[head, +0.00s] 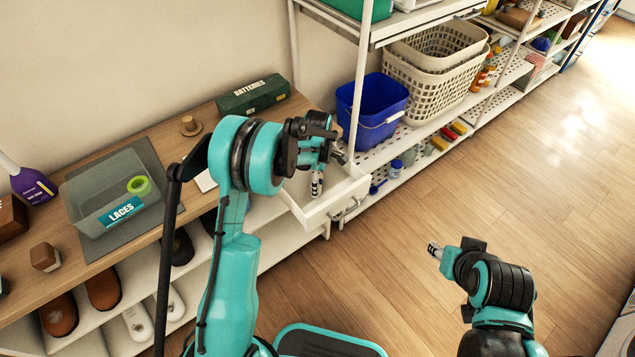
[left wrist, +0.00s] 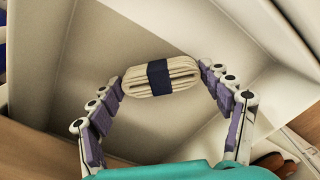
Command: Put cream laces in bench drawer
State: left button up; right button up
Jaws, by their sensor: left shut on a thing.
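The cream laces (left wrist: 185,72) are a folded bundle with a dark navy band, seen in the left wrist view. My left gripper (left wrist: 162,80) is shut on the bundle, with a finger at each end. In the head view my left gripper (head: 317,186) points down into the open white bench drawer (head: 352,189). The drawer's pale inside (left wrist: 110,50) surrounds the bundle in the wrist view; whether the laces touch the drawer floor I cannot tell. My right gripper (head: 434,250) is over the floor, away from the bench, and its finger opening is unclear.
On the bench stand a grey bin labelled LACES (head: 95,222) with a green roll in it, a green batteries box (head: 252,95) and a wooden knob (head: 190,125). Shoes (head: 103,288) sit below. A shelf post (head: 358,80) and blue bucket (head: 375,105) are close behind the drawer.

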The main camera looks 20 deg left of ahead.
pick_arm(q)
jog(key=shift+s+r, duration=0.1)
jog(key=shift+r, duration=0.05)
jog(key=o, duration=0.9)
jog(key=shift+f, duration=0.2)
jog(key=shift+o, duration=0.2)
jog(key=shift+r, duration=0.1)
